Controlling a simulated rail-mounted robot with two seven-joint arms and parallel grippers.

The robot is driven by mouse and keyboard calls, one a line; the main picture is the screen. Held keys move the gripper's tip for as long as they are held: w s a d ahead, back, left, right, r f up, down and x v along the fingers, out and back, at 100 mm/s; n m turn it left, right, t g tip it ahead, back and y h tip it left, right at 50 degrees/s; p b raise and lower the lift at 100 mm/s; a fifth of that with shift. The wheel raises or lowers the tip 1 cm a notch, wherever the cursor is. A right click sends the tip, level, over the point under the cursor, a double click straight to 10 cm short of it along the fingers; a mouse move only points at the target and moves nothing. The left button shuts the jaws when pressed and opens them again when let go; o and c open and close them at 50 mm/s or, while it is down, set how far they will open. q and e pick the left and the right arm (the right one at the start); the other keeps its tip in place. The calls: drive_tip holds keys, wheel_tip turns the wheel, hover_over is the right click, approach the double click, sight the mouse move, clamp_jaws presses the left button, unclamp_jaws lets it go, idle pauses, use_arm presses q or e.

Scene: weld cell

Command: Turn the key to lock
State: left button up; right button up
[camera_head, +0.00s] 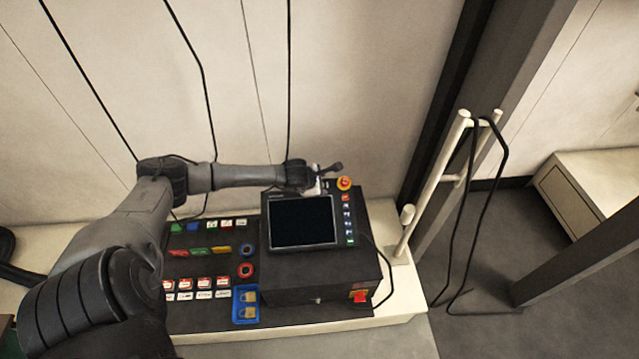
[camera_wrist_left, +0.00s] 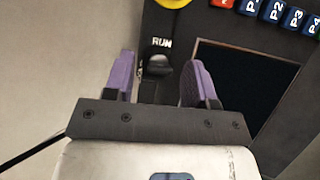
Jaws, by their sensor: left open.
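The black key switch (camera_wrist_left: 158,68) shows in the left wrist view, just below a white RUN label on the dark panel. My left gripper (camera_wrist_left: 157,80) is open, with one purple finger on each side of the switch. A gap shows between the switch and the right finger; I cannot tell whether either finger touches it. In the head view my left gripper (camera_head: 320,180) is at the upper edge of the black control box (camera_head: 320,275), left of the emergency stop. The switch is hard to make out there. My right gripper is not in view.
The yellow and red emergency stop (camera_head: 344,184) sits close to my gripper, above a column of buttons. A dark screen (camera_head: 301,221) lies just below. A blue tray with padlocks (camera_head: 237,306) and several coloured tags are at left. A wall stands behind.

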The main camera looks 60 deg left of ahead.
use_arm(q)
drive_tip(key=p+v, duration=0.5)
drive_tip(key=v, duration=0.8)
drive_tip(key=shift+s+r+p, duration=0.2)
drive_tip(key=shift+r+p, duration=0.1)
drive_tip(key=shift+p, duration=0.05)
idle(0.4)
